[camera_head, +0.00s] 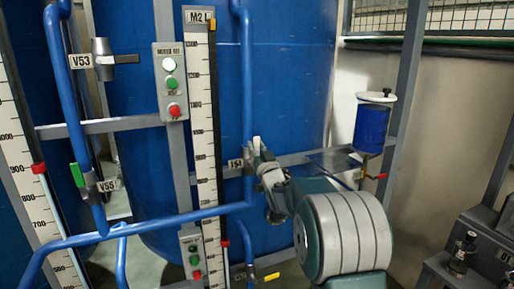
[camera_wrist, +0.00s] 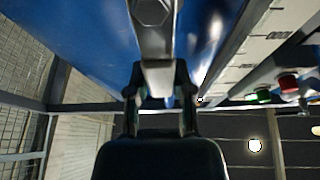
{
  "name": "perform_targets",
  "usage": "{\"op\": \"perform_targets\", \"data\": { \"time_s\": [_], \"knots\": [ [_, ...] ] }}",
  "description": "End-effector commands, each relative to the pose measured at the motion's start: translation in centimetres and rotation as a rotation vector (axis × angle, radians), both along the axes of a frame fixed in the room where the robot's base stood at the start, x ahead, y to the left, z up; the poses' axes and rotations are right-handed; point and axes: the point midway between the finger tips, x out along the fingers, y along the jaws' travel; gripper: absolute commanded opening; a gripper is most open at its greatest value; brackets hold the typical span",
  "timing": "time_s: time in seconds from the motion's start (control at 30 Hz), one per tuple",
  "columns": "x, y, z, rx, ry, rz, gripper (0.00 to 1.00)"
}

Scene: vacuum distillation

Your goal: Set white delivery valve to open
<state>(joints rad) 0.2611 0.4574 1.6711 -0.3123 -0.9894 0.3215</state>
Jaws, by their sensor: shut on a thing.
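My gripper (camera_head: 266,172) is at this valve, with my arm coming in from the lower right. In the wrist view my gripper (camera_wrist: 160,92) has its two dark fingers on either side of a pale grey handle (camera_wrist: 158,77), which runs up to a round metal valve body (camera_wrist: 152,12). The fingers are closed on the handle. My gripper hides most of the valve in the head view.
A button box (camera_head: 170,82) and a scale (camera_head: 203,120) stand left of my gripper. A blue canister (camera_head: 371,125) hangs at right.

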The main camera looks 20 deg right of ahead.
Motion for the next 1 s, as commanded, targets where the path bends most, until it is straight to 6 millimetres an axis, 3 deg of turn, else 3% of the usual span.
{"op": "perform_targets", "data": {
  "time_s": [0.17, 0.2, 0.27, 0.7, 1.0],
  "knots": [
    [0.1, 0.1, -0.6, 0.002, 0.012, 0.002, 0.00],
    [0.1, 0.1, -0.6, 0.002, 0.012, 0.002, 0.43],
    [0.1, 0.1, -0.5, 0.002, 0.011, 0.002, 0.66],
    [-0.4, 0.0, -0.3, 0.002, 0.005, 0.000, 0.66],
    [-4.7, -0.1, -2.2, 0.003, 0.006, -0.002, 0.66]
  ]
}}
